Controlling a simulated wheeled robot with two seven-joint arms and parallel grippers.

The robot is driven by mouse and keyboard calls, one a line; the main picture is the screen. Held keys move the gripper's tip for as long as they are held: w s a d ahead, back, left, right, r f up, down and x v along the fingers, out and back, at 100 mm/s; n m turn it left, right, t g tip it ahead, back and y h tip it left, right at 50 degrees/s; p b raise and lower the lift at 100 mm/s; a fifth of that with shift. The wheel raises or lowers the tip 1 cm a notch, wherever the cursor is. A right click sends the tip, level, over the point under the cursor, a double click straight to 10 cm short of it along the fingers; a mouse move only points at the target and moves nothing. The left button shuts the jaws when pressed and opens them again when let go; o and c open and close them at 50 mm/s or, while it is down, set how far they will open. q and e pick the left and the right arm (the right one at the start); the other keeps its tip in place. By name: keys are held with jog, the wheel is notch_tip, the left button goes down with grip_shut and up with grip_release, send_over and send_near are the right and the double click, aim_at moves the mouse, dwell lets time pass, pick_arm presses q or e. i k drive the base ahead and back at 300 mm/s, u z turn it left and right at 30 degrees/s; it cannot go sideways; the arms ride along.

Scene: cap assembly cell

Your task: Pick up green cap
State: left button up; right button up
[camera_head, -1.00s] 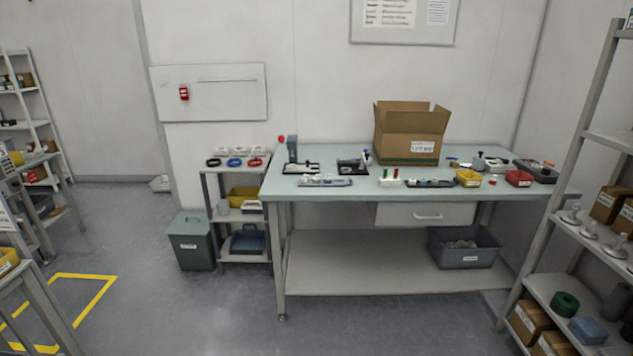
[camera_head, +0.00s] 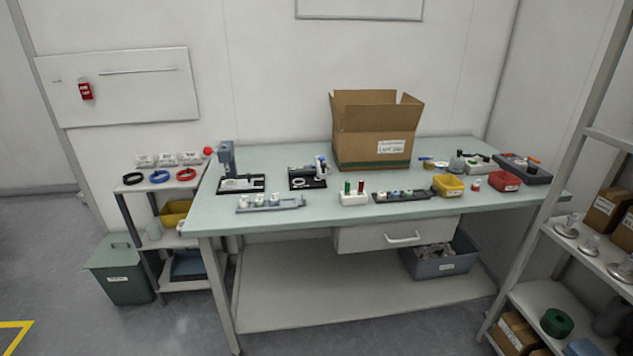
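I cannot pick out a green cap for certain. A small green piece (camera_head: 347,187) stands upright in a white block on the worktable (camera_head: 300,153), beside a red piece (camera_head: 361,186). A dark strip tray (camera_head: 403,195) just right of it holds several small parts, too small to tell their shapes. A grey strip tray (camera_head: 271,204) to the left holds several white parts. Neither of my grippers shows in the head view.
An open cardboard box (camera_head: 372,150) stands at the table's back. A yellow bin (camera_head: 448,185) and a red bin (camera_head: 505,181) sit toward the right. A small shelf (camera_head: 155,182) with coloured rings stands left, a tall rack (camera_head: 562,255) right. The floor in front is clear.

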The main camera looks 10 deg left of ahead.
aim_at(258, 204)
jog(key=z, duration=0.1)
jog(key=i, duration=1.3)
jog(key=u, duration=0.15)
